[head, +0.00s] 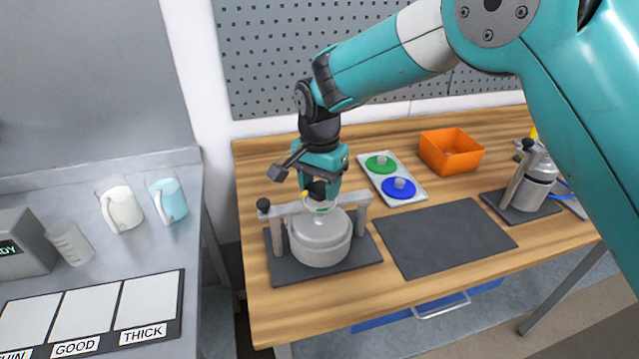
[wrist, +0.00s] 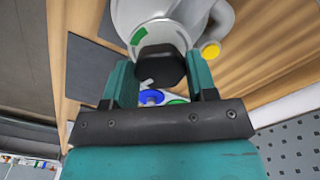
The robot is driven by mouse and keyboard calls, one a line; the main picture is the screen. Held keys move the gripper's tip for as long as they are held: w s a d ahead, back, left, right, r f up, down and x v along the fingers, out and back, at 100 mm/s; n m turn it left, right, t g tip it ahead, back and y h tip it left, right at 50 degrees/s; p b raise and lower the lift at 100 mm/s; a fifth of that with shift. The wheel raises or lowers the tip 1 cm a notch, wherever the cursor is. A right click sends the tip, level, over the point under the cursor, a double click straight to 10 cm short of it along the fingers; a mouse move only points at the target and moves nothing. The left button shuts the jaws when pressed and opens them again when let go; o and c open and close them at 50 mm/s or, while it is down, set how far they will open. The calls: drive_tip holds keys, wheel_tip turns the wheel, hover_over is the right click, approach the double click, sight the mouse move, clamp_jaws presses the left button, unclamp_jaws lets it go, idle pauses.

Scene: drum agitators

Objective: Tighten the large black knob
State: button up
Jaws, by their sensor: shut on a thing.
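A grey drum (head: 320,243) stands in a clamp stand on a dark mat, under a grey crossbar (head: 290,209). The large black knob (wrist: 160,68) shows between my fingers in the wrist view. In the head view, the knob sits above the middle of the crossbar, mostly hidden by my gripper (head: 317,188). My gripper also shows in the wrist view (wrist: 159,64), with one teal finger on each side of the knob, shut on it. A smaller black knob (head: 263,205) sits at the crossbar's left end, apart from my gripper.
A white tray (head: 414,171) with green and blue round pieces lies behind on the wooden table. An orange bin (head: 451,152) and a second metal device (head: 535,180) stand to the right. A dark mat (head: 445,238) is empty.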

sight(319, 188)
drive_tip(key=shift+w+a+r, duration=0.1)
drive_tip(key=shift+r, duration=0.15)
drive_tip(key=o, duration=0.8)
drive_tip(key=shift+o, duration=0.7)
drive_tip(key=shift+f, duration=0.15)
wheel_tip(319, 188, up, 18)
drive_tip(key=b, duration=0.3)
drive_tip(key=shift+f, duration=0.25)
